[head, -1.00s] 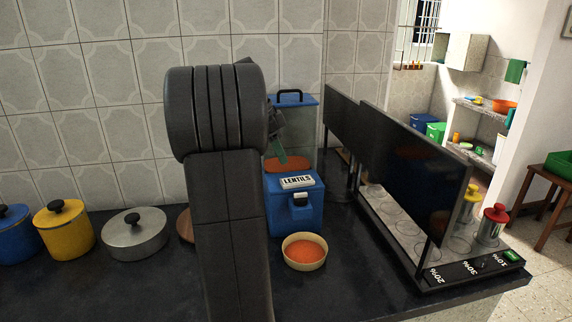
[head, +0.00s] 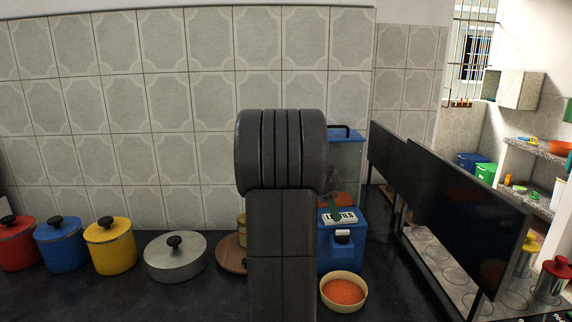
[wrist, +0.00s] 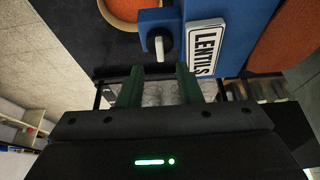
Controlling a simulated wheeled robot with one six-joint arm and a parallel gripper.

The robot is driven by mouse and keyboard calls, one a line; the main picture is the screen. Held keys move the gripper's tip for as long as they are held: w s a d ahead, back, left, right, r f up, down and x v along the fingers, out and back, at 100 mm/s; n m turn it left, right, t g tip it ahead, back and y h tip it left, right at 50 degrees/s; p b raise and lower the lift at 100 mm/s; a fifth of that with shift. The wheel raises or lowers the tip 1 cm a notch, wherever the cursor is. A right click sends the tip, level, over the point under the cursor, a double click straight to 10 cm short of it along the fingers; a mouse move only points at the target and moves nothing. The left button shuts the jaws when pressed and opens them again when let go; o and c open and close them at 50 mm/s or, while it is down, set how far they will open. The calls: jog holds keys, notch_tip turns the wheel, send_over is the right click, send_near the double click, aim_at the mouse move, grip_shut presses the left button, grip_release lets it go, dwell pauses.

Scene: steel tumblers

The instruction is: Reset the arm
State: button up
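My gripper (wrist: 159,88) shows in the wrist view with its two green fingers apart and nothing held between them. The dispenser has a clear upper bin and a white LENTILS label (head: 340,217). In the wrist view the label (wrist: 206,47) and the dispenser's spout lie just beyond the fingers; I cannot tell the gap.
A bowl of orange lentils (head: 343,291) stands before the dispenser. A lidded steel pot (head: 175,260) and yellow (head: 110,250), blue (head: 60,247) and red (head: 17,247) canisters stand left. A dark-panelled rack (head: 470,225) with red- and yellow-topped steel vessels stands right.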

aim_at(342, 230)
jog(key=x, duration=0.6)
jog(key=shift+d, duration=0.1)
